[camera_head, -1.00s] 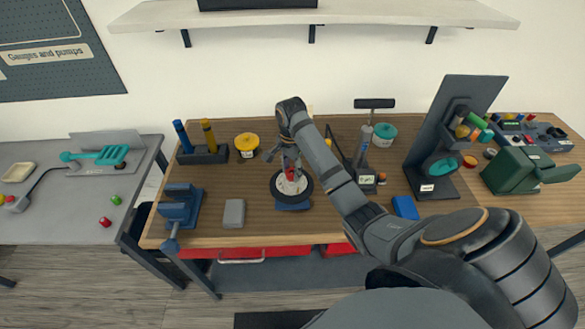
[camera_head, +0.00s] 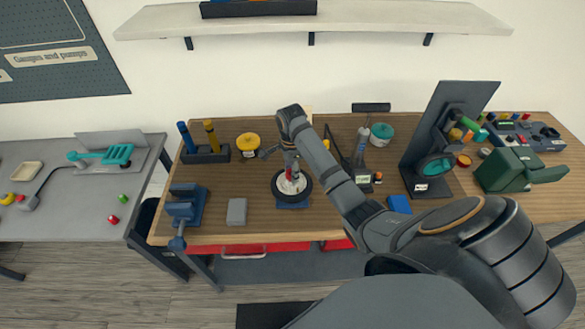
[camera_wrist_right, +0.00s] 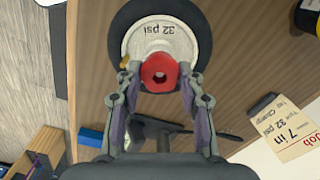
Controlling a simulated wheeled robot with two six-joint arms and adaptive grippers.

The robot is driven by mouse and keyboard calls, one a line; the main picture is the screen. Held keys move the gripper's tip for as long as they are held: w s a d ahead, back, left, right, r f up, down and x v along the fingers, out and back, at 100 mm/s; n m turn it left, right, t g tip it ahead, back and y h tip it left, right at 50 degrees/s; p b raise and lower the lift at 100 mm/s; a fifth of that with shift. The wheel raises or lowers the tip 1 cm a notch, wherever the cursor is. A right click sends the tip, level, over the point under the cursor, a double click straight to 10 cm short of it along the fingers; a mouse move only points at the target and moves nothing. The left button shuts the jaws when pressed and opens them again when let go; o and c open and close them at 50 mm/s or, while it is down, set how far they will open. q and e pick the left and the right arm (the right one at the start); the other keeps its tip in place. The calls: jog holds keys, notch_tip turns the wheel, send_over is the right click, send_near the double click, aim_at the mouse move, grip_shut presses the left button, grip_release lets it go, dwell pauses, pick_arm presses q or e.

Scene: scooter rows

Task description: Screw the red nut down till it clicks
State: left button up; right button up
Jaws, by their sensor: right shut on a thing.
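The wheel (camera_wrist_right: 122,28) has a black tyre and a pale disc marked "32 psi". In the head view the wheel (camera_head: 304,188) rests on a blue stand (camera_head: 292,206) on the bench. My right gripper (camera_wrist_right: 158,84) is shut on the red nut, one finger on each side; in the head view it (camera_head: 290,168) comes down over the wheel from above. My left gripper is not in view.
On the wooden bench (camera_head: 255,205), a blue vise (camera_head: 186,205) and grey block (camera_head: 236,211) stand left of the wheel. A yellow round container (camera_head: 248,142) stands behind left. A dark upright panel (camera_head: 425,140) and green box (camera_head: 505,170) stand right. A paper card (camera_wrist_right: 282,128) shows in the wrist view.

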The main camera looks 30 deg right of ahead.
jog(key=shift+w+a+r+m+p, duration=0.1)
jog(key=shift+w+r+m+p, duration=0.05)
jog(key=shift+m+p, duration=0.55)
jog(key=shift+w+r+m+p, duration=0.15)
jog(key=shift+m+p, duration=0.35)
jog(key=shift+p, duration=0.25)
jog(key=shift+m, duration=0.5)
jog(key=shift+f+m, duration=0.1)
jog(key=shift+m, duration=0.7)
jog(key=o, duration=0.7)
jog(key=shift+m, duration=0.5)
jog(key=o, duration=0.5)
jog(key=shift+w+f, duration=0.15)
jog(key=shift+f, duration=0.15)
